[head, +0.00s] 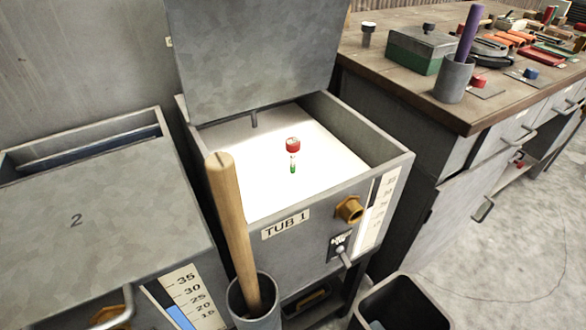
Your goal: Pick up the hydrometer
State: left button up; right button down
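A small upright object with a red top, a short pale stem and a green lower part, which looks like the hydrometer (292,146), stands in the bright white contents of the open tub marked TUB 1 (397,165). It is near the middle of the tub, apart from the walls. What lies below the white surface is hidden. Neither of my grippers shows in the head view.
The tub's raised lid (255,55) stands behind it. A wooden pole (232,225) leans in a grey holder (255,312) at the tub's front left.

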aim_at(292, 144)
jog(key=k+l+u, duration=0.75)
jog(key=u, duration=0.2)
